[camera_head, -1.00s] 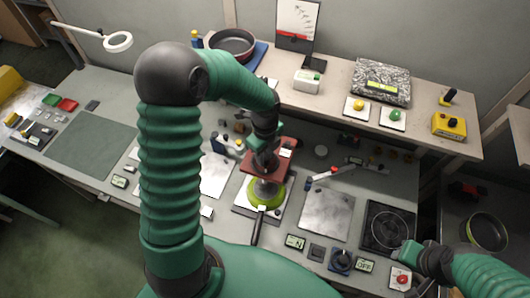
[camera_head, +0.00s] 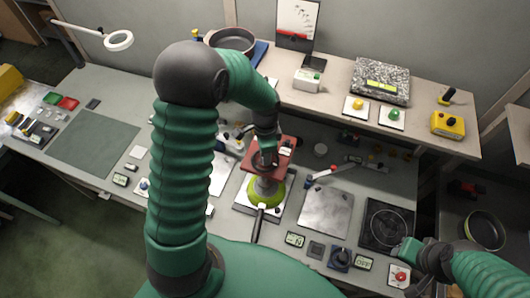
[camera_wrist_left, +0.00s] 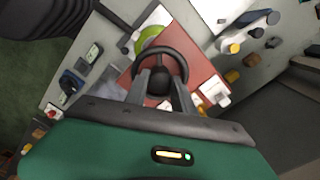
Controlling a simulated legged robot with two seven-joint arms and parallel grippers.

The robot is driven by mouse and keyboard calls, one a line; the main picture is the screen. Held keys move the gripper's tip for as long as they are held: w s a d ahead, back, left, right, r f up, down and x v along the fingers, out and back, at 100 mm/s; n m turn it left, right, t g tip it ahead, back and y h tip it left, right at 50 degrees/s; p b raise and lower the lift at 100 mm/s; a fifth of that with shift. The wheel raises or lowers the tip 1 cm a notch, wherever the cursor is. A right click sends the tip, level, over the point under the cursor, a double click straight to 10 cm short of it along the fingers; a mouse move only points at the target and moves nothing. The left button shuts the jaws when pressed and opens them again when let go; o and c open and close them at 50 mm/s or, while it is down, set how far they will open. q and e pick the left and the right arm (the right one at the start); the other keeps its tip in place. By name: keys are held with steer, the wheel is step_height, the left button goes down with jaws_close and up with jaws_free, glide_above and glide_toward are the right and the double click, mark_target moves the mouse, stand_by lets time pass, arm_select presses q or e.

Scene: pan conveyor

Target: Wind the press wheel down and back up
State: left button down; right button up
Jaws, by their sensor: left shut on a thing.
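The press has a red-brown top plate (camera_head: 285,158) with a dark handwheel on it. In the left wrist view the wheel (camera_wrist_left: 183,62) shows as a black ring over the red plate. My left gripper (camera_head: 266,152) reaches down from above and is shut on the wheel; in the wrist view its two fingers (camera_wrist_left: 163,82) meet the wheel near its middle. Below the press sits a yellow-green pan (camera_head: 268,194) with its handle toward me, on a pale base plate. My right gripper (camera_head: 410,250) is at the lower right, away from the press; its fingers are too small to read.
A steel plate (camera_head: 325,212) and a dark hotplate (camera_head: 387,226) lie right of the press. Small displays and a dark knob (camera_head: 340,258) line the front edge. A back shelf holds a pan (camera_head: 232,40) and a granite block (camera_head: 381,80). A green mat (camera_head: 95,142) lies left.

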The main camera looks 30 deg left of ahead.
arm_select(q)
steer(key=n, duration=0.5)
steer(key=shift+w+r+n, duration=0.15)
steer(key=shift+w+n, duration=0.05)
steer(key=shift+n, duration=0.1)
steer(key=n, duration=0.9)
steer(key=shift+p, duration=0.4)
steer(key=n+p, duration=0.1)
steer(key=n, duration=0.3)
steer(key=shift+n, duration=0.4)
steer(key=shift+w, duration=0.1)
steer(key=c, duration=1.3)
jaws_free()
steer(key=shift+o, duration=1.2)
